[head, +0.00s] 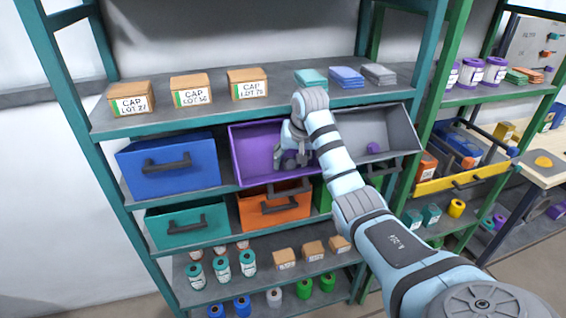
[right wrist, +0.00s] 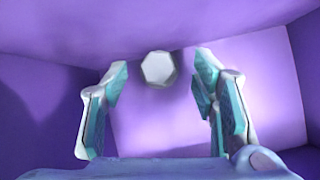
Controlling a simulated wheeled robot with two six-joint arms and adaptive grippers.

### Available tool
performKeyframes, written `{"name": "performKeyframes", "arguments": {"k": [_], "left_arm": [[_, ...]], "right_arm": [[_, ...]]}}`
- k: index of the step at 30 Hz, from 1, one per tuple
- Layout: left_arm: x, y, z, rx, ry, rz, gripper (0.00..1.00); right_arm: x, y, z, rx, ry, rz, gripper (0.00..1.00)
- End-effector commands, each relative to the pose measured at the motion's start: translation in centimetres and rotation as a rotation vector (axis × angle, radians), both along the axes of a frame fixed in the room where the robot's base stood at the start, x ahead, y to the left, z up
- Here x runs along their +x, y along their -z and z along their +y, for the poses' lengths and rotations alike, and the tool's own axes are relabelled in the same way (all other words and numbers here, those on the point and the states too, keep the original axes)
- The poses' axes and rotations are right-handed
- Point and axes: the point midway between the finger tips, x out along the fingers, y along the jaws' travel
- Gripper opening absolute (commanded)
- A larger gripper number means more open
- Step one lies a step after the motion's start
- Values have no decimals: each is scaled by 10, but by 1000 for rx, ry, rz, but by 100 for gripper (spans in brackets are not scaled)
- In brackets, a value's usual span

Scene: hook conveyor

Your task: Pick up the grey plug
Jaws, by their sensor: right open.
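The grey plug (right wrist: 158,70) shows in the right wrist view as a pale, many-sided piece inside the purple bin. It sits between and slightly beyond the fingertips of my right gripper (right wrist: 161,78), with clear space on both sides. The fingers are open and do not touch it. In the head view, my right gripper (head: 290,158) reaches down into the purple bin (head: 240,156), which is tilted forward on the shelf. There I cannot clearly separate the plug from the grey fingers. My left gripper is not in view.
The purple bin's walls stand close around the gripper. A blue drawer (head: 195,163) is on the left, an orange drawer (head: 280,212) below. The upper shelf (head: 215,105) holds cartons.

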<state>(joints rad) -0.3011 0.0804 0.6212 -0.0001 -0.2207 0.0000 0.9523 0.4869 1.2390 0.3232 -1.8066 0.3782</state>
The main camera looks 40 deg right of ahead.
Motion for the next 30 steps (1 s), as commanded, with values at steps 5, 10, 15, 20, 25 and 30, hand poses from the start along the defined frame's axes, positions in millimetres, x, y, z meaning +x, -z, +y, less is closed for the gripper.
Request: {"name": "performKeyframes", "arguments": {"k": [5, 10, 15, 20, 25, 30], "left_arm": [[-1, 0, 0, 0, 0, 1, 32], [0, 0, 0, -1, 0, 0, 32], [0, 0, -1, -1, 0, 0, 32], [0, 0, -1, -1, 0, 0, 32], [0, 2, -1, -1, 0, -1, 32], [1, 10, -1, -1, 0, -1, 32]], "right_arm": [[0, 1, -1, 0, 2, -1, 53], [0, 1, -1, 0, 1, -1, 29], [0, 1, 0, 0, 0, 0, 11], [0, 1, 0, 0, 0, 0, 11], [1, -3, 0, -1, -1, -2, 10], [-1, -12, -1, -11, 1, -31, 10]]}}
